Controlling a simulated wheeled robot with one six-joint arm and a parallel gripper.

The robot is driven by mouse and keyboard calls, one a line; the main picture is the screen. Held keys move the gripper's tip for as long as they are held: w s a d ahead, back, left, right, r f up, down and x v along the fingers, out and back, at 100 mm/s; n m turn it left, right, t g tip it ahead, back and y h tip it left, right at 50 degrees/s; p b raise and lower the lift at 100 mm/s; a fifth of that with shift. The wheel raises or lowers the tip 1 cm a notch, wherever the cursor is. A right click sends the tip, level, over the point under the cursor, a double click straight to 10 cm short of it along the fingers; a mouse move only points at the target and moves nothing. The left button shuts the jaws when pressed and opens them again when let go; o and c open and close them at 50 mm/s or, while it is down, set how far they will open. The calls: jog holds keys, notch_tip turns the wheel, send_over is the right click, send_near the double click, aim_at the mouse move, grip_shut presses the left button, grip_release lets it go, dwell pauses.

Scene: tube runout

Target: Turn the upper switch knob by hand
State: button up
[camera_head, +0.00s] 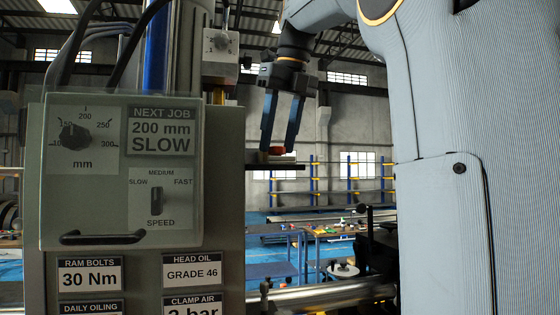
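The upper switch knob (75,136) is black and round, on a pale dial plate marked in mm at the upper left of the panel. Its pointer seems to face the upper left, near the 150 mark. A see-through cover (103,239) with a black handle along its bottom appears shut over the knob and the lower speed switch (157,200). The speed switch stands upright, towards MEDIUM. My gripper (279,150) hangs to the right of the panel, fingers down, apart and empty. It touches neither the knob nor the cover.
A sign (161,132) beside the dial reads NEXT JOB 200 mm SLOW. A red button (276,151) sits on a dark ledge (274,166) just below my fingertips. A grey machine head (220,58) stands between my gripper and the panel top. A metal bar (325,294) runs low on the right.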

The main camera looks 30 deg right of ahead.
jog(key=shift+r, duration=0.15)
jog(key=shift+r, duration=0.85)
jog(key=n+y, duration=0.1)
jog(key=n, duration=0.3)
jog(key=shift+d, duration=0.2)
jog(key=n+g+y, duration=0.1)
jog(key=n, duration=0.4)
jog(key=shift+w, duration=0.1)
jog(key=m, duration=0.3)
jog(key=shift+a, duration=0.1)
jog(key=m+h, duration=0.1)
jog(key=m, duration=0.2)
jog(key=m+t+h, duration=0.1)
jog(key=m, duration=0.2)
jog(key=shift+a, duration=0.1)
